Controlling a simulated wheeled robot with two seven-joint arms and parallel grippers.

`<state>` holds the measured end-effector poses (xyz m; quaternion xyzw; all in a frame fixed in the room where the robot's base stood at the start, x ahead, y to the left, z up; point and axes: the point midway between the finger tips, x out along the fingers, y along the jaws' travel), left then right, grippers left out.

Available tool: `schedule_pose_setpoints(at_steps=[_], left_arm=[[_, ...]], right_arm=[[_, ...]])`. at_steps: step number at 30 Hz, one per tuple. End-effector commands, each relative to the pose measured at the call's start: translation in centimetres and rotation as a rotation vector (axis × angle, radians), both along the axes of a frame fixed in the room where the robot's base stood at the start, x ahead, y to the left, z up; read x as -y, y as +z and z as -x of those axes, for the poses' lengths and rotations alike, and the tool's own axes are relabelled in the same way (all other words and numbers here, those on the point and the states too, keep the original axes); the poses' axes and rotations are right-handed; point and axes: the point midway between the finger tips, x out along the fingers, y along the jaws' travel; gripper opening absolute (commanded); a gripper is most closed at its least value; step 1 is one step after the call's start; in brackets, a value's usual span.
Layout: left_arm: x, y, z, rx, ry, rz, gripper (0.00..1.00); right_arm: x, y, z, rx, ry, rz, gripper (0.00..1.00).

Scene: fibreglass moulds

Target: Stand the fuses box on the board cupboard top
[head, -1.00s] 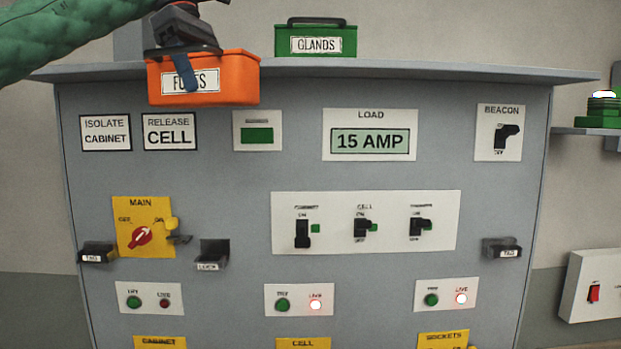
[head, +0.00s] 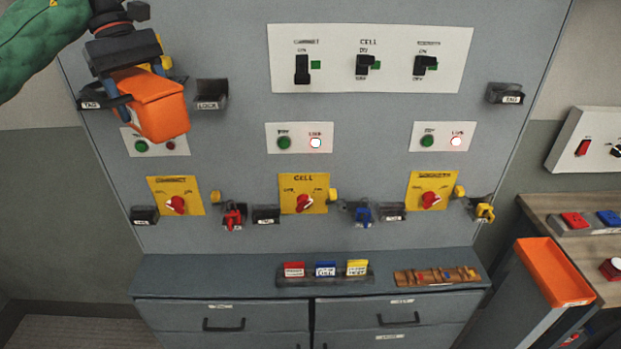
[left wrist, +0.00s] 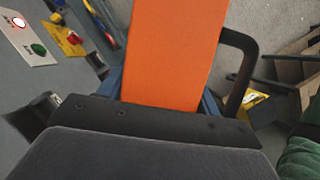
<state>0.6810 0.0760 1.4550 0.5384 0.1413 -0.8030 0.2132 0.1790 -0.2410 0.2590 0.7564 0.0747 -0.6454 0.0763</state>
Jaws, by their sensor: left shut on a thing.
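The orange fuses box (head: 152,108) hangs tilted in my left gripper (head: 135,76), in front of the left part of the grey board; its label does not show now. In the left wrist view the box (left wrist: 172,50) lies between the blue fingers of the shut gripper (left wrist: 165,100), with a black handle beside it. The box covers part of the board behind it. Below the board is a grey drawer cupboard, its flat top (head: 220,272) lower than the box. The board's upper ledge is out of view. My right gripper is not in view.
On the drawer cupboard top stand a rack of red, blue and yellow tags (head: 325,274) and a wooden strip (head: 437,277); its left part is clear. Black holders and padlocks (head: 235,215) jut from the board. An orange-topped bin (head: 553,270) and a wooden bench (head: 550,207) are at right.

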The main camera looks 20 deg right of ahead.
Motion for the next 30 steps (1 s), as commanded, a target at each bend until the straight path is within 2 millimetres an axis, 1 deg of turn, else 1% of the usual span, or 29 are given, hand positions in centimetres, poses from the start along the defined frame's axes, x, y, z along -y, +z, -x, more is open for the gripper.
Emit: schedule_pose_setpoints(at_steps=[1,8,14,15,18,21,24,30], left_arm=[[-0.7,-1.9,0.0,-0.006,-0.020,0.000,0.15],[-3.6,-10.1,-0.2,-0.004,-0.134,0.001,0.15],[-6.4,-18.1,-0.3,-0.005,-0.245,0.001,0.15],[-6.9,-19.8,-0.3,-0.005,-0.270,0.001,0.15],[-8.3,-23.4,-0.4,-0.002,-0.322,0.001,0.15],[-9.3,-26.3,-0.4,-0.003,-0.367,0.000,0.15],[-10.2,-28.7,-0.4,-0.002,-0.404,0.000,0.15],[-11.6,-32.9,-0.3,-0.003,-0.472,-0.002,0.15]], right_arm=[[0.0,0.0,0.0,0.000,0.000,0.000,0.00],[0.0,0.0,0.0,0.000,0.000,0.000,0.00],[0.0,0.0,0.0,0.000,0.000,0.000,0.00],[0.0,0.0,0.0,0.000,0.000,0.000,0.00],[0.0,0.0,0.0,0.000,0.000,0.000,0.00],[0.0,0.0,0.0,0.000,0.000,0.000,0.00],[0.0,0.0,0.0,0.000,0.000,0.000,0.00],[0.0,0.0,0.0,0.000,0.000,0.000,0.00]])
